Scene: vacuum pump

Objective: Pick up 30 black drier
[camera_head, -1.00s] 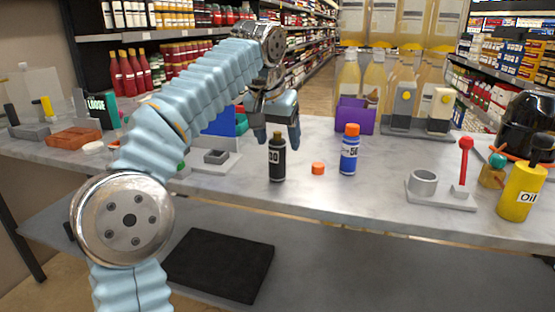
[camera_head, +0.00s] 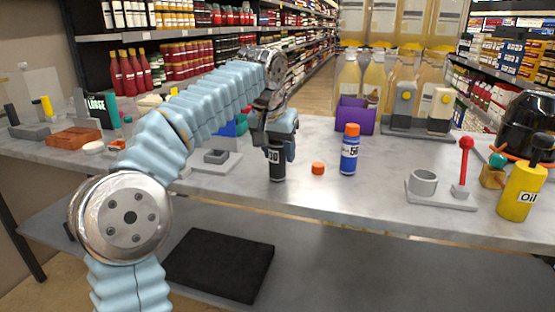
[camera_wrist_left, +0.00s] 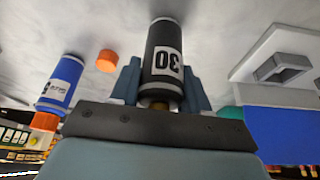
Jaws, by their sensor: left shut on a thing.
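The black drier (camera_head: 277,167) with a white "30" label stands upright near the table's front edge. It also shows in the left wrist view (camera_wrist_left: 163,55), with its label upside down there. My left gripper (camera_head: 278,146) has come down over its top from above. In the left wrist view the two fingers (camera_wrist_left: 161,88) press on either side of the drier's upper part, shut on it. The drier's top is hidden by the gripper in the head view. My right gripper is in neither view.
A blue bottle with an orange cap (camera_head: 350,150) stands right of the drier. A small orange cap (camera_head: 318,169) lies between them. A grey holder (camera_head: 216,157) sits to the left. A purple bin (camera_head: 356,115) stands behind. The front edge is clear.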

